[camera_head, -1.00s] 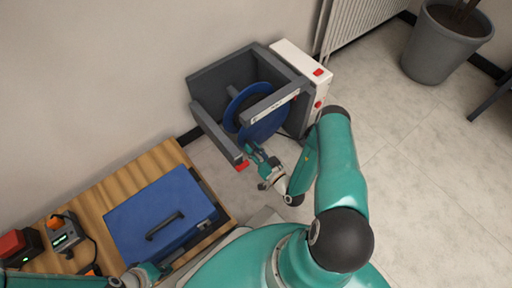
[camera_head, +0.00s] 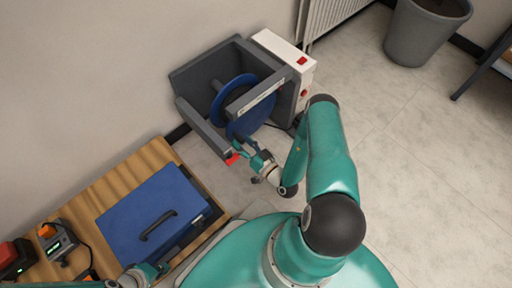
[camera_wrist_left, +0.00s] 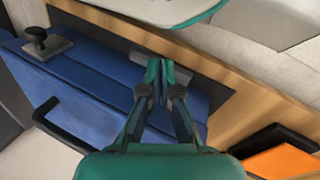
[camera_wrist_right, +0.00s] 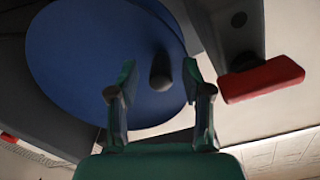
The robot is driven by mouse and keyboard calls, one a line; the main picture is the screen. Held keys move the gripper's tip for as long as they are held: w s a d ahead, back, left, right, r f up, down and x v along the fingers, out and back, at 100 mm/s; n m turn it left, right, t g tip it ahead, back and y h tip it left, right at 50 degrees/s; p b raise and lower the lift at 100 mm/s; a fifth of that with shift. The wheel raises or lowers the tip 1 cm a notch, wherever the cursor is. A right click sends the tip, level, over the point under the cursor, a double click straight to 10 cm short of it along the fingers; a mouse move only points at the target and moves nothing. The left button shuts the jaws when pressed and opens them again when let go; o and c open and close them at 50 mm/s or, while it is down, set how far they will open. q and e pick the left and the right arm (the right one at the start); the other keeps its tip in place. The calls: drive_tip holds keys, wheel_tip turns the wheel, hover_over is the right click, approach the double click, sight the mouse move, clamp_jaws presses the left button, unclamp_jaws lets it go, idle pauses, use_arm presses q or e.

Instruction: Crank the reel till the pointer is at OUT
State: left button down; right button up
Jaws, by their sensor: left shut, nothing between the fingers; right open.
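The reel is a blue disc (camera_head: 252,117) in a dark grey frame (camera_head: 205,130) against the wall. In the right wrist view the blue disc (camera_wrist_right: 90,60) fills the upper left, and a dark knob (camera_wrist_right: 161,70) stands out from its face. My right gripper (camera_head: 240,146) is at the reel's near lower side. Its open fingers (camera_wrist_right: 158,82) are either side of the knob; contact cannot be told. A pale strip (camera_head: 262,97) lies along a frame bar; its lettering and any pointer are unreadable. My left gripper (camera_wrist_left: 160,68) is shut and empty over the blue case (camera_head: 150,215).
A red block (camera_wrist_right: 262,80) sits on the frame end close to my right fingers. A white box (camera_head: 285,55) with red buttons adjoins the frame.

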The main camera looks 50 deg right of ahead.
drive_tip(key=s+a, duration=0.1)
drive_tip(key=s, duration=1)
drive_tip(key=shift+a, duration=0.1)
